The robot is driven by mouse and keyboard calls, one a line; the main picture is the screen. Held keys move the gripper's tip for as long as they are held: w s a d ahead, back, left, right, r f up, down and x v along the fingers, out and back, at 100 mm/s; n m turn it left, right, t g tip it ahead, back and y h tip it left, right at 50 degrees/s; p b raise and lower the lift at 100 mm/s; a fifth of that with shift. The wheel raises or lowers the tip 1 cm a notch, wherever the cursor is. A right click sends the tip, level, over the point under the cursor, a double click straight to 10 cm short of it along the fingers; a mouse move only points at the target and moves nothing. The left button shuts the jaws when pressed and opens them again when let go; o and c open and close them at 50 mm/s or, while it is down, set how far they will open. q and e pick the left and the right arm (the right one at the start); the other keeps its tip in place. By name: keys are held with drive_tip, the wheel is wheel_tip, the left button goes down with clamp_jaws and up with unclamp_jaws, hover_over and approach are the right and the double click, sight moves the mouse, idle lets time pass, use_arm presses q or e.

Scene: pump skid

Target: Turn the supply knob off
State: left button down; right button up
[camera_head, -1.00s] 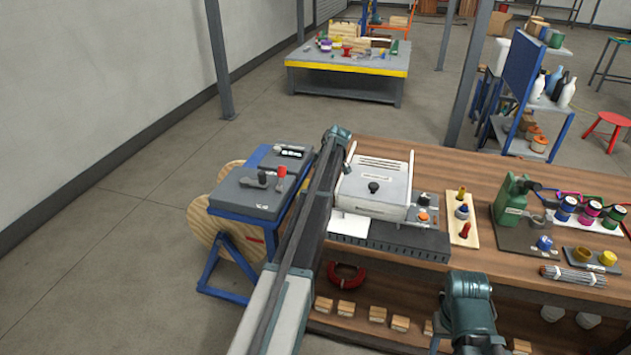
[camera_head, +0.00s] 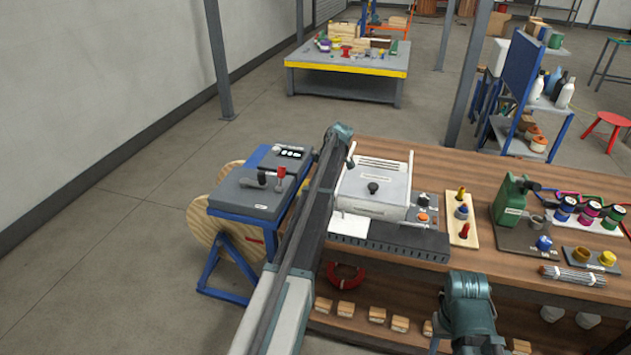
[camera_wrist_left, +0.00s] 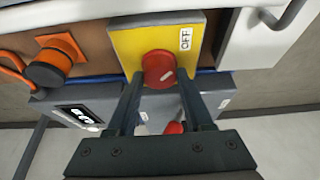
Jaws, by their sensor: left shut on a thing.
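In the left wrist view, a round red knob (camera_wrist_left: 157,66) with a pale pointer line sits on a yellow plate (camera_wrist_left: 205,20). The white OFF label (camera_wrist_left: 186,38) is on the plate at the upper right of the knob. The line slants up to the right, not clearly at the label. My left gripper (camera_wrist_left: 161,82) is shut on the red knob, one dark finger at each side. In the head view my left arm reaches up past the bench's left end; its gripper and the knob are hidden there. My right arm shows at lower right, its gripper out of view.
A grey box (camera_head: 248,196) on a blue stand is left of my arm. A white machine (camera_head: 376,190) stands right of it on the wooden bench (camera_head: 440,165).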

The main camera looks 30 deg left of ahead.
use_arm(q)
drive_tip(key=shift+c, duration=1.5)
unclamp_jaws()
drive_tip(key=shift+r, duration=0.1)
drive_tip(key=p+v, duration=1.2)
drive_tip(key=v, duration=0.1)
drive_tip(key=shift+d+r+p, duration=0.2)
drive_tip(key=shift+p, duration=0.2)
drive_tip(key=shift+w, duration=0.15)
